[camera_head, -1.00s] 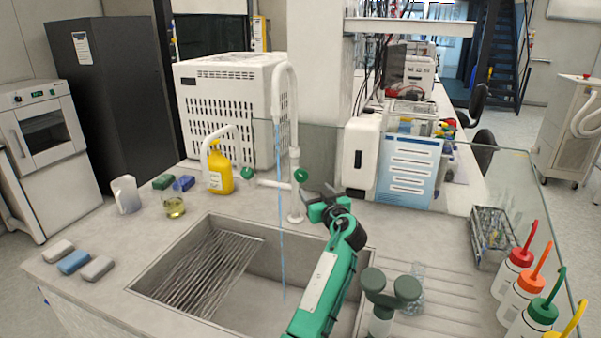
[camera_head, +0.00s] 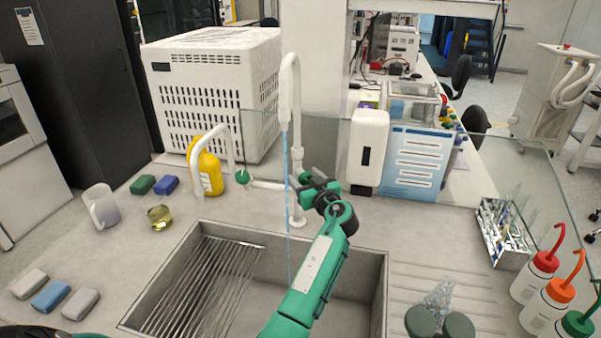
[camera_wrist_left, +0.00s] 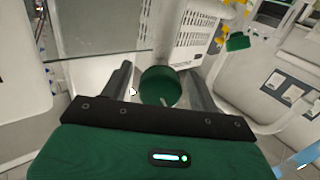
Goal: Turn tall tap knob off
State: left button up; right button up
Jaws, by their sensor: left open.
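The tall white tap (camera_head: 291,100) stands behind the sink, and a thin blue stream of water (camera_head: 287,230) falls from its spout into the sink. Its green knob (camera_head: 305,178) is on the side of the tap column, partly covered by my gripper. My left gripper (camera_head: 312,184) is open at this knob. In the left wrist view the round green knob (camera_wrist_left: 160,86) sits between the two open fingers (camera_wrist_left: 157,88); I cannot tell whether they touch it. My right gripper is not in view.
A shorter white tap (camera_head: 226,140) with a green knob (camera_head: 242,176) and a yellow bottle (camera_head: 208,172) stand left of the tall tap. A white dispenser (camera_head: 367,150) is close on the right. The sink (camera_head: 375,275) lies below my arm. Several bottles line the right side.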

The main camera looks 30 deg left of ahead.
pick_arm(q)
jog(key=shift+c, duration=0.2)
jog(key=c, duration=0.9)
jog(key=shift+f+m+b, duration=0.1)
jog(key=shift+m+b, duration=0.4)
jog(key=shift+b, duration=0.15)
jog(key=shift+c, duration=0.2)
jog(key=shift+m+b, duration=0.55)
jog(key=shift+m, duration=0.15)
jog(key=shift+m+b, duration=0.35)
jog(key=shift+m, duration=1.25)
jog(key=shift+m+b, duration=0.35)
jog(key=shift+m, duration=0.25)
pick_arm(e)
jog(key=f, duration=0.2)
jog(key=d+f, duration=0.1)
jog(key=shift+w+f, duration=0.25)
pick_arm(q)
jog(key=shift+r, duration=0.2)
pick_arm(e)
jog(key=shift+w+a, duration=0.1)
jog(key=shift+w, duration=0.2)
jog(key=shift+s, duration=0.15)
